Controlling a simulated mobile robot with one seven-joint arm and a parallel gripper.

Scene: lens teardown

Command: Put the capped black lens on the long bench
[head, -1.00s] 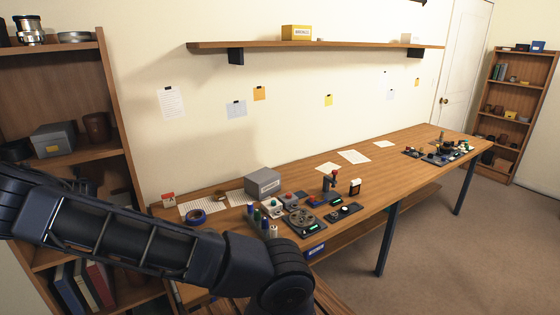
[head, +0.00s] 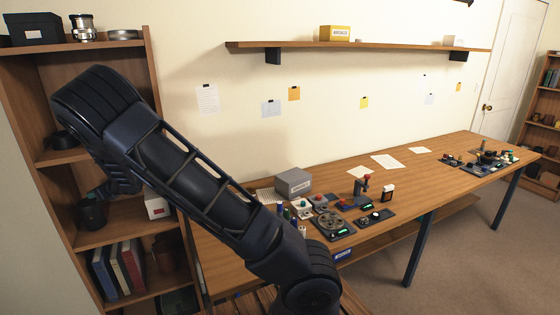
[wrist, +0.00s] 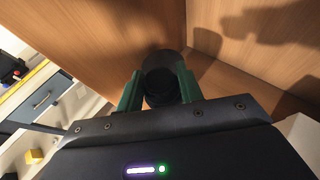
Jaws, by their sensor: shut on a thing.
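A black cylindrical thing, which looks like the capped black lens (wrist: 160,88), is between the green fingers of my gripper (wrist: 158,76) in the wrist view. The fingers are shut on its sides. In the head view, my gripper (head: 108,190) is at the left bookcase, with the dark lens (head: 92,213) below it at a middle shelf. I cannot tell whether the lens touches the shelf. Its cap cannot be made out. The long bench (head: 432,163) runs along the wall to the right, away from my gripper.
The bookcase (head: 152,90) has shelves and side walls close around my gripper. A white box (head: 156,206) stands just right of the lens. On the bench are a grey box (head: 293,182), several devices and papers. Bare wood shows between the near devices and the far-end cluster.

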